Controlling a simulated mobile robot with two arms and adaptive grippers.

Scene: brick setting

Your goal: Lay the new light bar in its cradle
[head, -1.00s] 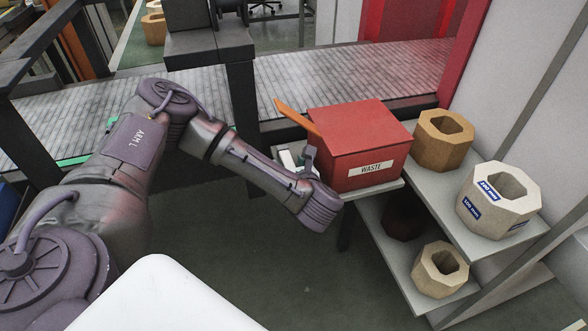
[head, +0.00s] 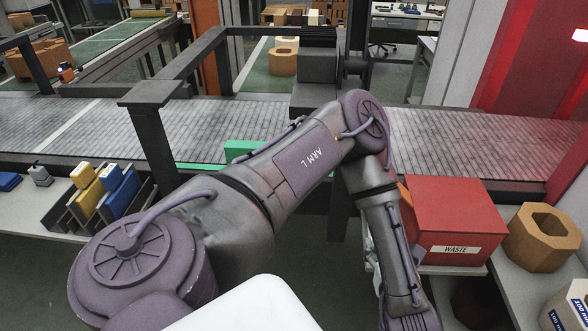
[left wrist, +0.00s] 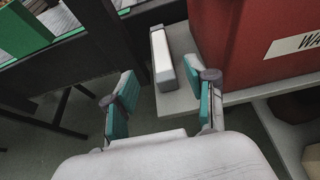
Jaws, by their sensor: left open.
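A slim bar with a white top and grey sides (left wrist: 163,56) lies on a grey shelf beside the red waste box in the left wrist view; it may be the light bar. My left gripper (left wrist: 160,88) is open and empty, its two teal-padded fingers apart, with the bar beyond the fingertips. In the head view my left arm hides most of that spot, and the left fingers cannot be seen. I cannot pick out a cradle for certain. A green block (head: 241,150) sits at the near edge of the conveyor. My right gripper is not in view.
The red waste box (head: 453,213) stands close to the right of my left forearm. An octagonal brown block (head: 543,237) is right of it. The conveyor (head: 455,140) crosses behind. A rack with yellow and blue pieces (head: 100,195) stands at left.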

